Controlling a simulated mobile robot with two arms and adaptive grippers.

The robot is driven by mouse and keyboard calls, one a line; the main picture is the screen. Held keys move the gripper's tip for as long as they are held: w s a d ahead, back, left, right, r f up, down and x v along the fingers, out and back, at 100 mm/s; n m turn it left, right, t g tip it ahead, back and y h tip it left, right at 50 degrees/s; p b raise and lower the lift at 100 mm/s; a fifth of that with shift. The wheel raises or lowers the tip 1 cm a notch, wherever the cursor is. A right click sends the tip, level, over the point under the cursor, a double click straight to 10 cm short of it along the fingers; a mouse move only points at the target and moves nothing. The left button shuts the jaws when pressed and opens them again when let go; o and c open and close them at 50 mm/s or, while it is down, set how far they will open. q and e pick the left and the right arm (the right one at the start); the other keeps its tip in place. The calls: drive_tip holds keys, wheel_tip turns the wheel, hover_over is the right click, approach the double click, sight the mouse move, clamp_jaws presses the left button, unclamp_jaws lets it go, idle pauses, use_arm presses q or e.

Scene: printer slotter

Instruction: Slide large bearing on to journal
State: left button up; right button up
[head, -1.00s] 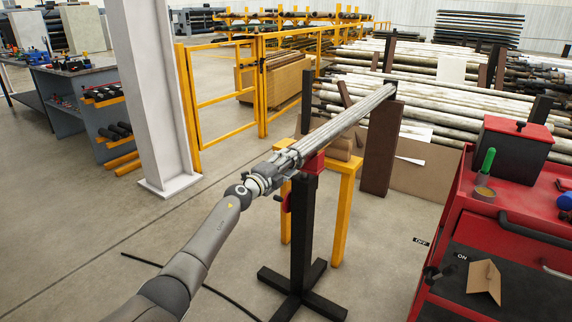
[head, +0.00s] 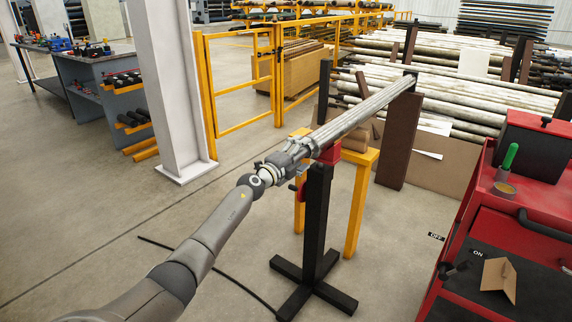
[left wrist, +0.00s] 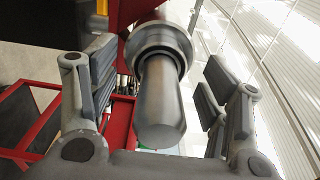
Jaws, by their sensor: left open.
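The long grey roller (head: 365,112) lies on a black stand with a red top (head: 330,153). In the left wrist view its bare journal (left wrist: 160,105) points toward the camera. A metal ring that looks like the large bearing (left wrist: 160,37) sits around the journal, set back from its tip. My left gripper (head: 302,152) is at the near end of the roller. In the left wrist view my left gripper (left wrist: 158,98) is open, its fingers apart on both sides of the journal and not visibly touching it. The bearing is too small to make out in the head view. My right gripper is out of view.
A yellow trestle (head: 360,165) stands beside the black stand. A red tool cart (head: 475,235) is at the right. A white column (head: 170,90) and yellow fence (head: 240,85) stand at the left. The floor between column and stand is mostly clear, with a black cable.

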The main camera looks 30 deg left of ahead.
use_arm(q)
drive_tip(key=s, duration=1)
drive_tip(key=shift+s+a, duration=0.35)
drive_tip(key=shift+s, duration=0.05)
drive_tip(key=shift+f, duration=0.15)
